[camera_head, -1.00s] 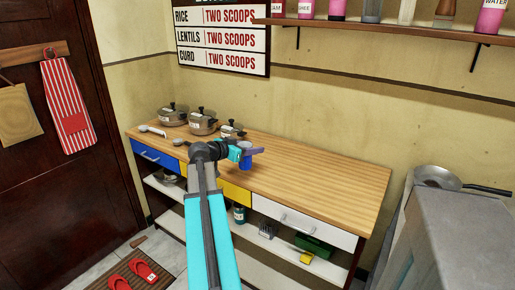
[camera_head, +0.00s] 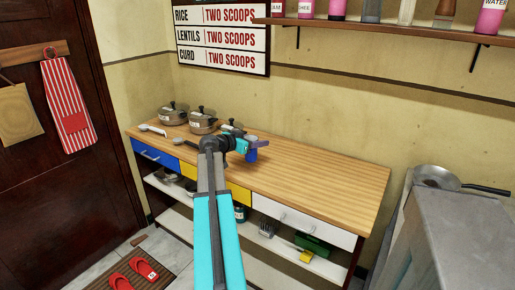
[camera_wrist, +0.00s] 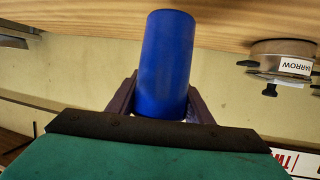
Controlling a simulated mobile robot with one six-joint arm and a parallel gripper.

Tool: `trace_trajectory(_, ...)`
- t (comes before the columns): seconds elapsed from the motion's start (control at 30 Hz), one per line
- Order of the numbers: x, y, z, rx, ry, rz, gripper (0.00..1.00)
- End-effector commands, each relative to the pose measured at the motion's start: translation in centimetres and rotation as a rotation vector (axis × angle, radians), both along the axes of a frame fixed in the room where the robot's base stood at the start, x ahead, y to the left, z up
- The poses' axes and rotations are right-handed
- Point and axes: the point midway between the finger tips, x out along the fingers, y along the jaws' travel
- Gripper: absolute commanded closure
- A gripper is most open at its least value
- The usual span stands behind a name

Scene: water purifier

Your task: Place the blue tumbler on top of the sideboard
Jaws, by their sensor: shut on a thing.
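The blue tumbler (camera_wrist: 165,62) is in the wrist view, between the two purple fingers of my gripper (camera_wrist: 160,100), which is shut on it. In the head view the tumbler (camera_head: 251,155) shows small below my gripper (camera_head: 258,141), over the middle of the sideboard's wooden top (camera_head: 320,184). The top lies close to the tumbler's free end in the wrist view; I cannot tell whether they touch.
Several lidded pots, one of them a steel pot (camera_head: 203,121), stand at the left back of the sideboard top with ladles (camera_head: 152,130) nearby. The right half of the top is clear. A wall shelf (camera_head: 400,28) with jars hangs above. A pan (camera_head: 437,177) lies at the right.

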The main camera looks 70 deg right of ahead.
Motion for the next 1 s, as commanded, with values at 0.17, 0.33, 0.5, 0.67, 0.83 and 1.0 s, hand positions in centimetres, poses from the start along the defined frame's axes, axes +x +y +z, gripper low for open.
trace_trajectory(0.17,0.0,0.0,-1.1,0.002,0.001,0.001,0.77)
trace_trajectory(0.33,0.0,0.0,-2.7,0.001,0.002,0.000,0.77)
trace_trajectory(0.5,0.0,0.0,-3.5,0.000,0.000,-0.001,0.77)
trace_trajectory(0.67,0.0,0.0,-3.5,0.000,0.000,0.000,0.77)
trace_trajectory(0.83,0.0,0.0,-3.6,0.000,0.000,-0.001,0.77)
trace_trajectory(1.0,0.0,0.0,-3.7,0.000,0.000,-0.001,0.49)
